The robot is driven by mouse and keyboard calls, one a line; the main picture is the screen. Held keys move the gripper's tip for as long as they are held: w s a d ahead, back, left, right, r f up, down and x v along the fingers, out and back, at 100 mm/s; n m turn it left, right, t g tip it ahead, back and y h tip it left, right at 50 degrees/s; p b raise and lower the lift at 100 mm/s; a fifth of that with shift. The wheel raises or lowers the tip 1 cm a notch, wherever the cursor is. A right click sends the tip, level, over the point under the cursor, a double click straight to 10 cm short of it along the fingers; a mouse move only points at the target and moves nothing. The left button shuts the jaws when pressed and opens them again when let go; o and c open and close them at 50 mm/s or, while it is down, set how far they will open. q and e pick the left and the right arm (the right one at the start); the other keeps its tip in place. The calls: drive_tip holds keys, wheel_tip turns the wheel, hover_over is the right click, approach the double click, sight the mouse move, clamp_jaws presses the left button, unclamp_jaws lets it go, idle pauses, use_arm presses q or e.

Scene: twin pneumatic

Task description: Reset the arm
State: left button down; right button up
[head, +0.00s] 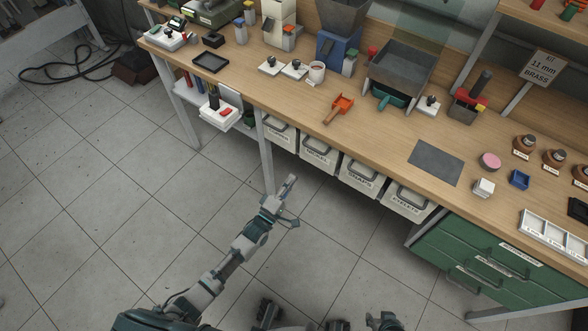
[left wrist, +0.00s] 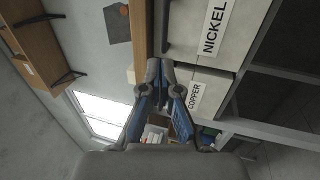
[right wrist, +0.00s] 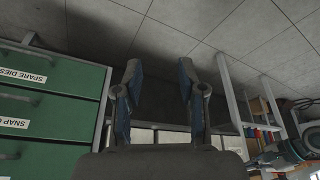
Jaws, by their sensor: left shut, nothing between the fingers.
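My left gripper (head: 291,181) is at the end of my left arm, in front of the workbench (head: 300,93) and above the tiled floor. In the left wrist view the fingertips of my left gripper (left wrist: 160,68) meet, with nothing between them. In the right wrist view my right gripper (right wrist: 160,75) has its fingers apart and the gap is empty. A green drawer cabinet (right wrist: 45,100) is to the left of it there. I cannot clearly make out my right gripper in the head view.
Labelled bins (head: 361,177) sit under the workbench, with green drawers (head: 480,262) to their right. An orange scoop (head: 340,106), a dark mat (head: 436,162) and a white divided tray (head: 552,236) lie on the top. Black cable (head: 70,68) lies on the floor at the upper left.

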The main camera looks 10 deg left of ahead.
use_arm(q)
drive_tip(key=s+a+f+m+g+y+p, duration=0.1)
drive_tip(key=s+f+m+g+y+p, duration=0.2)
drive_tip(key=s+f, duration=0.5)
drive_tip(key=s+a+f+m+g+p, duration=0.1)
drive_tip(key=s+f+m+g+p, duration=0.1)
drive_tip(key=s+f+m+g, duration=0.6)
drive_tip(key=s+a+f+m+g+y+p, duration=0.1)
drive_tip(key=s+a+f+m+g, duration=0.1)
drive_tip(key=s+f, duration=0.5)
drive_tip(key=s+a+f+m+g+y+p, duration=0.2)
drive_tip(key=s+f+g, duration=0.3)
drive_tip(key=s, duration=1.2)
wheel_tip(320, 180, down, 2)
drive_tip(key=shift+a+f+m+y, duration=0.1)
drive_tip(key=shift+a+m+y, duration=0.2)
drive_tip(key=shift+m, duration=0.4)
use_arm(e)
drive_tip(key=s+f+g, duration=0.1)
drive_tip(key=s+f, duration=0.2)
drive_tip(key=f, duration=0.7)
drive_tip(key=s+f+g, duration=0.1)
drive_tip(key=s+f, duration=0.2)
drive_tip(key=f, duration=0.6)
drive_tip(key=shift+s+d+f+h, duration=0.25)
drive_tip(key=shift+d+f+h, duration=0.05)
drive_tip(key=shift+f, duration=0.1)
